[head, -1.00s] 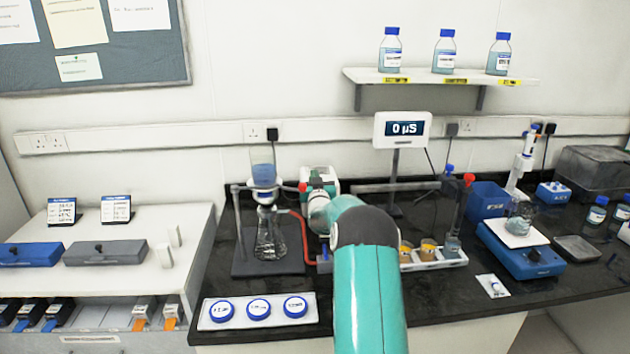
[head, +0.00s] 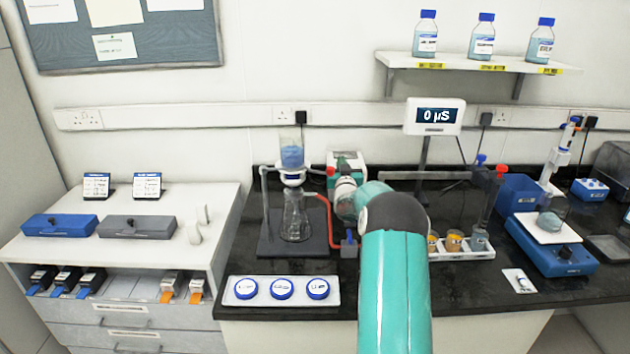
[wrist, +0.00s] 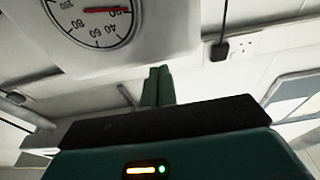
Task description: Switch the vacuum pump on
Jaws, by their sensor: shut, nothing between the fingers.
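The vacuum pump (head: 347,160) is a white and green box at the back of the black bench, right of the filter flask (head: 295,216). My arm hides much of its front, and I cannot make out its switch. In the wrist view a white housing with a round gauge (wrist: 97,18) and red needle fills the upper left; it looks like the pump's. My gripper (wrist: 160,78) is shut and empty, its green fingers just below and right of that housing. I cannot tell whether they touch it. In the head view the fingers are hidden.
A red hose (head: 328,212) runs beside the flask. A display reading 0 µS (head: 434,117) stands right of the pump. A white tray with blue-lidded dishes (head: 281,290) lies in front, and a rack of small cups (head: 462,250) is right of my arm.

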